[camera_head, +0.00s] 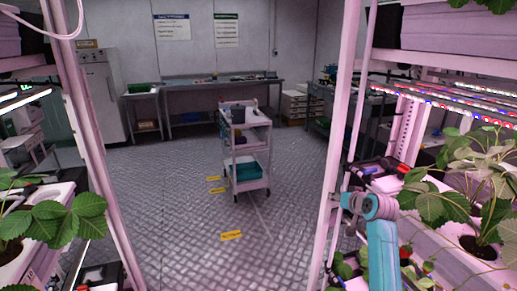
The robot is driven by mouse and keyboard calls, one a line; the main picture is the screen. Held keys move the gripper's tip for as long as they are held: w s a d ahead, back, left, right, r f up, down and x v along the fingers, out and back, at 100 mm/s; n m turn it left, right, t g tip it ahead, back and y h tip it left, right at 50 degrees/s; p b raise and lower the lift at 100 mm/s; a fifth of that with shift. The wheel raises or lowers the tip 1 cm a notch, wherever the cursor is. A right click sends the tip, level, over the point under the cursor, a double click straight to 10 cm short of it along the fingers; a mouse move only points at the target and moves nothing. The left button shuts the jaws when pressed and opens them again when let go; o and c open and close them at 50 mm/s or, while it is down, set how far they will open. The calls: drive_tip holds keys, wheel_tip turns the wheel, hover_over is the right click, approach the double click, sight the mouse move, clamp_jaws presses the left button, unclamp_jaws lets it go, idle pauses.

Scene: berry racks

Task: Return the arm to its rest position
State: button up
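My arm (382,245) shows at the lower right, a blue-grey link rising to a pale round joint beside the right rack's post. My gripper is not visible, so I cannot see its fingers or whether it holds anything. The arm stands close to the plants of the right rack.
The right rack's post (338,145) and the left rack's post (97,150) frame the view. Strawberry plants (470,170) with a few red berries crowd the right. A white cart (247,160) stands on the clear metal floor (165,200). Benches (215,87) line the back wall.

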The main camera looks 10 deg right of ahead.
drive_tip(key=s+a+f+h, duration=0.1)
drive_tip(key=s+a+f, duration=0.5)
drive_tip(key=s+f, duration=0.45)
drive_tip(key=s+a+f, duration=0.5)
drive_tip(key=s+f, duration=0.5)
drive_tip(key=f, duration=0.2)
drive_tip(key=s+a+f, duration=0.3)
drive_tip(key=s+a, duration=0.1)
drive_tip(key=s, duration=0.7)
drive_tip(key=s+a+r+n+t, duration=0.1)
drive_tip(key=s+a, duration=0.1)
drive_tip(key=s, duration=0.8)
drive_tip(key=s+a+r+t, duration=0.1)
drive_tip(key=s+a+r, duration=0.15)
drive_tip(key=s, duration=0.85)
drive_tip(key=s+a+r+n, duration=0.1)
drive_tip(key=s+a+r, duration=0.1)
drive_tip(key=s+r, duration=0.9)
drive_tip(key=s, duration=0.3)
drive_tip(key=shift+n+y, duration=0.4)
